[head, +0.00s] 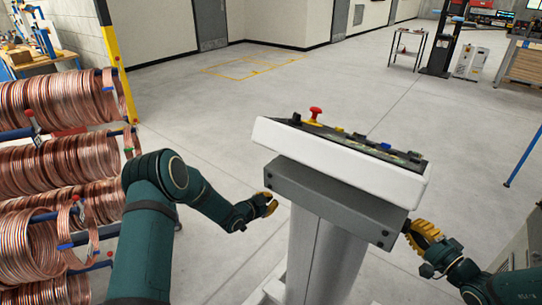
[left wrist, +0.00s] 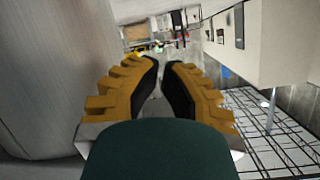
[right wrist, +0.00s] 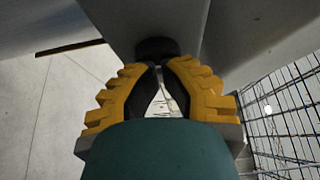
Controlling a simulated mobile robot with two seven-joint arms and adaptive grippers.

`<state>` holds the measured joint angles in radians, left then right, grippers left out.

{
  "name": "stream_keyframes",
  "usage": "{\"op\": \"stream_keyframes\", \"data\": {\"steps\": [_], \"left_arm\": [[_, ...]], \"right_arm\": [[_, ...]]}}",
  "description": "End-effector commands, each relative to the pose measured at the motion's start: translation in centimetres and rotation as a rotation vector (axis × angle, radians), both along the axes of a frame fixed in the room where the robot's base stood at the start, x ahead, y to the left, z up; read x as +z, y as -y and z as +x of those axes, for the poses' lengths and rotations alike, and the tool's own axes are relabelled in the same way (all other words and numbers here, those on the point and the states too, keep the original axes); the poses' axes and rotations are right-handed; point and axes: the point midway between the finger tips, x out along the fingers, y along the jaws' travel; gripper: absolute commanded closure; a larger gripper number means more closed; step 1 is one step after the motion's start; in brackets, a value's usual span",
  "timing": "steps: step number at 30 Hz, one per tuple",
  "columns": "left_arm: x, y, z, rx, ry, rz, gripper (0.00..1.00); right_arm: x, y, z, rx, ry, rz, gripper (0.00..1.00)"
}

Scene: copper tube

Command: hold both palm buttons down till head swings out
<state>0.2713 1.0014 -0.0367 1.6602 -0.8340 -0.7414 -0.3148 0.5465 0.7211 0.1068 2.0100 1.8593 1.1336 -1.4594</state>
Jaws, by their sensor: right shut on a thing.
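A grey pedestal box (head: 330,197) carries a white control panel (head: 340,160). In the right wrist view a dark round knob (right wrist: 156,49), likely a palm button, sits on a grey surface at my right gripper's fingertips. My right gripper (head: 413,232), also in its wrist view (right wrist: 160,68), is at the box's right side, shut on this knob. No left palm button is visible.
A red mushroom knob (head: 316,113) stands on the panel top. Copper coils (head: 50,165) on a rack fill the left side, with a yellow-black post (head: 117,65) beside them. A blue pole (head: 523,158) stands at right. The floor behind the panel is open.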

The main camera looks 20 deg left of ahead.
Motion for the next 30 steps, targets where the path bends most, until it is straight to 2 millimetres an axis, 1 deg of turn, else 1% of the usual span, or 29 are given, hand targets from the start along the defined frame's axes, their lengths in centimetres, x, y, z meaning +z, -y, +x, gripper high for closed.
{"op": "stream_keyframes", "data": {"steps": [1,3,6,10,12,15,18,21,26,30], "left_arm": [[1.1,-1.1,1.7,-0.033,0.083,0.054,1.00],[2.8,-2.5,3.5,-0.088,0.200,0.137,1.00],[5.2,-4.3,5.7,-0.170,0.361,0.266,1.00],[7.9,-6.4,7.5,-0.276,0.548,0.442,1.00],[9.0,-7.4,8.1,-0.329,0.632,0.531,1.00],[10.3,-8.3,8.5,-0.397,0.731,0.643,1.00],[11.2,-8.4,8.9,-0.442,0.827,0.742,1.00],[11.7,-8.1,9.1,-0.458,0.885,0.799,1.00],[12.1,-7.5,9.0,-0.465,0.915,0.827,1.00],[12.1,-6.2,8.5,-0.465,0.914,0.825,1.00]], "right_arm": [[0.1,-0.2,0.0,0.005,0.002,0.001,1.00],[0.1,-0.2,0.0,0.005,0.002,0.001,1.00],[0.1,-0.2,0.0,0.005,0.002,0.001,1.00],[0.1,-0.2,0.0,0.005,0.002,0.001,1.00],[0.1,-0.2,0.0,0.005,0.002,0.001,1.00],[0.1,-0.2,0.0,0.005,0.002,0.001,1.00],[0.1,-0.2,0.0,0.005,0.001,0.002,1.00],[0.1,-0.2,0.0,0.005,0.002,0.001,1.00],[0.1,-0.3,0.0,0.005,0.001,0.002,1.00],[0.1,-0.2,0.0,0.005,0.001,0.002,1.00]]}}
